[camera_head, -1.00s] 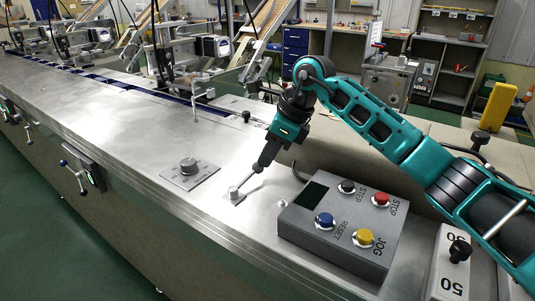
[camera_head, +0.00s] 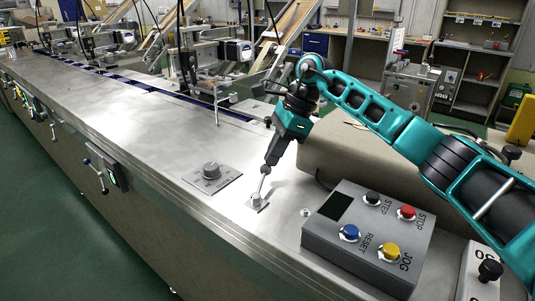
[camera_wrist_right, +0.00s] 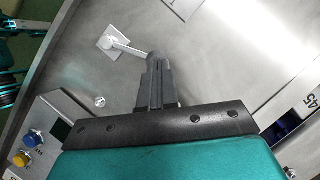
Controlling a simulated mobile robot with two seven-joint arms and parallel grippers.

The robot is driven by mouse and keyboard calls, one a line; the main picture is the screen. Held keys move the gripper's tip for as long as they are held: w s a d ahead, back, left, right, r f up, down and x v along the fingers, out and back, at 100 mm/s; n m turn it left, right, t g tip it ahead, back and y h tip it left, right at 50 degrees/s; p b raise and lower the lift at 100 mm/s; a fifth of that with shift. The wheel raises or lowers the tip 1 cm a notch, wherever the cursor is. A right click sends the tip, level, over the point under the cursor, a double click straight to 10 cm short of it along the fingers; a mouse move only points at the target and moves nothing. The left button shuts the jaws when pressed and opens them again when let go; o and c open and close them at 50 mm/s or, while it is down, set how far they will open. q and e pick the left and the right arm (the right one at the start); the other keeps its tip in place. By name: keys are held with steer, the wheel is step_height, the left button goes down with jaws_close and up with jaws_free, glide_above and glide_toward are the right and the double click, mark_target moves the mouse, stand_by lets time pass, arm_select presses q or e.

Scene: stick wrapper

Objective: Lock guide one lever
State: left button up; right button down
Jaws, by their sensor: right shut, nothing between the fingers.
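The small lever (camera_head: 262,187) is a thin rod with a round grey knob. It rises from a small square plate (camera_head: 257,203) on the steel machine top. In the head view it leans slightly right of upright. In the right wrist view the lever rod (camera_wrist_right: 127,47) runs from its plate (camera_wrist_right: 107,42) to the knob (camera_wrist_right: 157,60). My right gripper (camera_head: 269,165) is shut, with its fingertips at the knob. It also shows in the right wrist view (camera_wrist_right: 157,68). Nothing shows between the fingers. My left gripper is in neither view.
A control box (camera_head: 367,236) with coloured buttons stands right of the lever. A dial plate (camera_head: 212,178) lies to its left, and a small peg (camera_head: 306,212) is close by. The steel top (camera_head: 130,133) further left is mostly clear.

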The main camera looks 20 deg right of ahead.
steer(key=shift+w+a+f, duration=0.1)
steer(key=shift+w+a, duration=0.5)
steer(key=shift+a, duration=0.05)
steer(key=shift+s, duration=0.1)
steer(key=shift+s+d, duration=0.1)
steer(key=shift+s, duration=0.6)
steer(key=w+v, duration=0.1)
steer(key=v, duration=1.2)
steer(key=shift+s, duration=0.5)
